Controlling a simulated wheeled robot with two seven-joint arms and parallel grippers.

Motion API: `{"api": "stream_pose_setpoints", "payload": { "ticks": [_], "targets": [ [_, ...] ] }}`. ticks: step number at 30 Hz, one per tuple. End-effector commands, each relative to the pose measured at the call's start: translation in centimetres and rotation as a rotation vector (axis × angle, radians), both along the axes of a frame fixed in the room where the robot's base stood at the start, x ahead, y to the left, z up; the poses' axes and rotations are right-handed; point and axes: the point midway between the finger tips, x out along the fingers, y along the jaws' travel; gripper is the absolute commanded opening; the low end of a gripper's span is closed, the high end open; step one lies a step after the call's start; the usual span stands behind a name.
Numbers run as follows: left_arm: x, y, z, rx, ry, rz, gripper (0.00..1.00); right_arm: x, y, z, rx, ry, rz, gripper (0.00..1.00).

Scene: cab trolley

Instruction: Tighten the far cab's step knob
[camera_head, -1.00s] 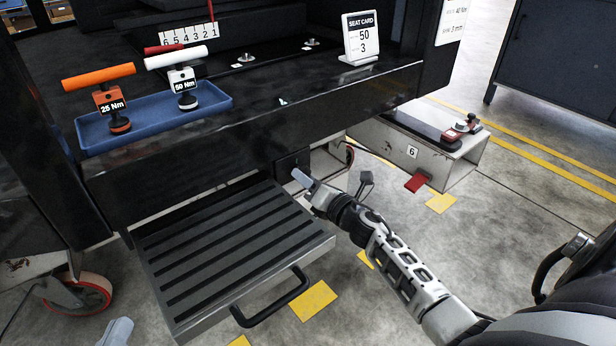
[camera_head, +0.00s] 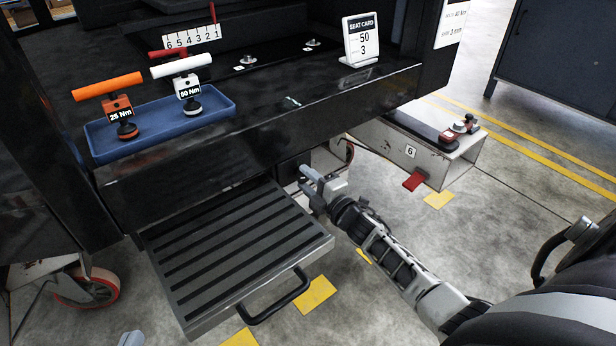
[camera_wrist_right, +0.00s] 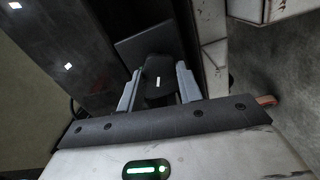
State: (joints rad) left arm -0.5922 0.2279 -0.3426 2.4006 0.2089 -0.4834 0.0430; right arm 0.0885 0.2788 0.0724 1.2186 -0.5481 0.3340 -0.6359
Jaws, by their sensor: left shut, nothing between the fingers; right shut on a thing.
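In the head view, my right gripper (camera_head: 312,180) is at the side of the black cab, just right of the pulled-out ribbed step (camera_head: 235,240). In the right wrist view, the two grey fingers of my right gripper (camera_wrist_right: 158,88) are on either side of a dark knob (camera_wrist_right: 158,76) with a small white mark. The gripper is shut on it. The knob sits in front of a dark square plate (camera_wrist_right: 148,50). In the head view the knob is hidden by the gripper. Only a tip of my left gripper (camera_head: 131,339) shows at the bottom edge, shut and empty.
A blue tray (camera_head: 160,140) on the cab ledge holds an orange-handled 25 Nm tool (camera_head: 118,107) and a white-handled 50 Nm tool (camera_head: 186,84). A seat card (camera_head: 360,40) stands to the right. The step's handle (camera_head: 275,300) juts forward.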

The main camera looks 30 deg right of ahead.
Motion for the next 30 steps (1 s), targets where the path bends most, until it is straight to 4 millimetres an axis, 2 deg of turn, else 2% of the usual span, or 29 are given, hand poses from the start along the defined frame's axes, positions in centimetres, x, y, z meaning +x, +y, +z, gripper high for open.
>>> {"api": "stream_pose_setpoints", "payload": {
  "ticks": [8, 13, 30],
  "targets": [
    [-0.5, 0.4, -0.4, 0.061, 0.031, -0.001, 0.00, 0.0, 0.0, 0.3, 0.261, 0.022, 0.000, 0.13],
    [-0.7, 0.5, -1.5, 0.085, 0.080, -0.004, 0.00, 0.0, -0.1, 0.3, 0.423, 0.035, 0.000, 0.13],
    [0.0, 1.2, -2.4, 0.119, 0.151, 0.013, 0.00, 0.0, -0.2, 0.4, 0.923, 0.074, -0.001, 0.13]
  ]
}}
